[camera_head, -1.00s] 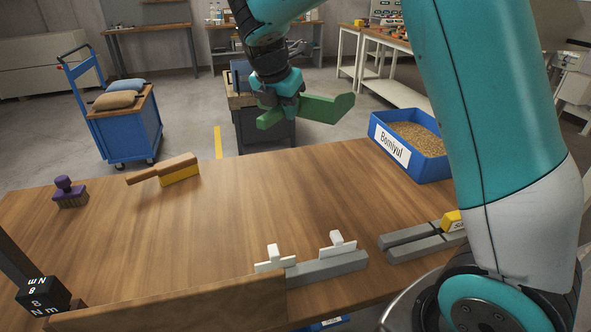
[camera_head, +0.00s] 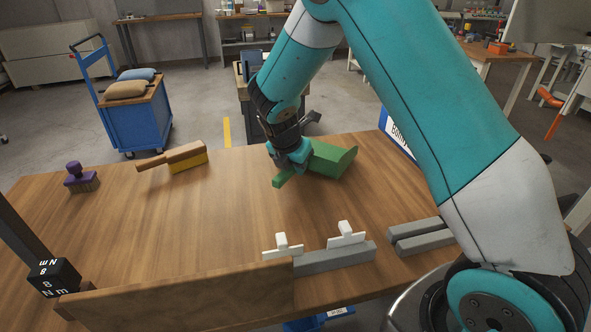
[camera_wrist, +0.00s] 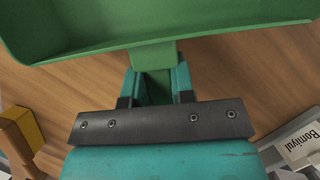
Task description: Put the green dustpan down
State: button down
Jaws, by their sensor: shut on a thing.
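The green dustpan (camera_head: 331,160) is at the right back part of the wooden table (camera_head: 225,215), low over its top. I cannot tell whether it touches the wood. My gripper (camera_head: 285,168) is shut on its handle, with the pan to the right and the handle's end pointing to the lower left. In the wrist view the dustpan (camera_wrist: 160,25) fills the top, and its handle runs between the two fingers of my gripper (camera_wrist: 155,82).
A blue labelled box (camera_head: 396,134) is partly hidden behind my arm. The table's middle is clear.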

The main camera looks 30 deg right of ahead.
jog(key=shift+f, duration=0.8)
jog(key=shift+f, duration=0.1)
jog(key=c, duration=1)
grip_release()
jog(key=shift+o, duration=0.2)
jog(key=v, duration=1.2)
jog(key=s+a+r+m+y, duration=0.2)
jog(key=s+a+r+m, duration=0.1)
jog(key=s, duration=0.6)
jog(key=s+a+r+m+g+y, duration=0.1)
jog(key=s+a+r+m+y, duration=0.2)
jog(key=s+a+m, duration=0.2)
jog(key=s+a+r+m+g+y, duration=0.1)
jog(key=s+a+r+m+y, duration=0.1)
jog(key=s+m, duration=0.6)
jog(key=s+a+y, duration=0.1)
jog(key=s+a, duration=0.1)
jog(key=s, duration=0.4)
jog(key=shift+s+a+r+m, duration=0.3)
jog(key=shift+a+r+m, duration=0.1)
